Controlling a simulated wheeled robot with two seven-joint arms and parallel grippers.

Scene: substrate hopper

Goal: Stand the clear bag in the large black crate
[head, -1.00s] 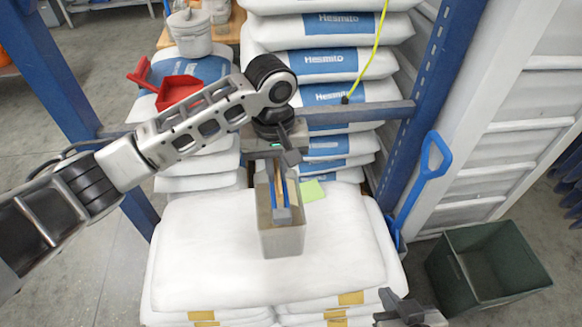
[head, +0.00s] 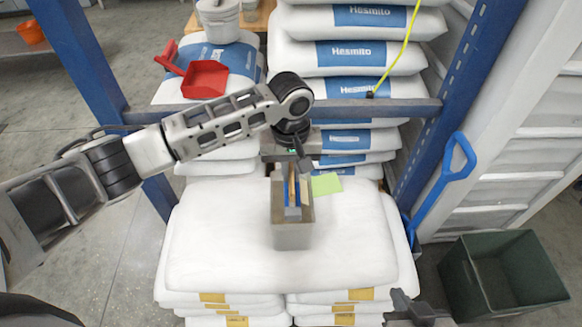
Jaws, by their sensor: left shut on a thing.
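My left gripper (head: 291,163) is shut at the top of a tall grey, box-shaped thing (head: 292,234), which looks like the clear bag. It is upright, with blue and tan strips showing inside its top. It is over the top white sack of the front stack; I cannot tell whether it touches the sack. The large black crate (head: 474,290) stands on the floor at the lower right, open at the top, dark greenish, and looks empty. My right gripper (head: 418,312) shows only partly at the bottom edge, left of the crate; its opening is unclear.
A blue rack with a crossbeam (head: 385,110) stands behind the front sacks (head: 350,255). More Hesmito sacks (head: 360,55), a red scoop (head: 205,79) and a white bucket (head: 218,20) are behind it. A blue shovel (head: 445,180) leans at right. A green note (head: 326,184) lies by the bag.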

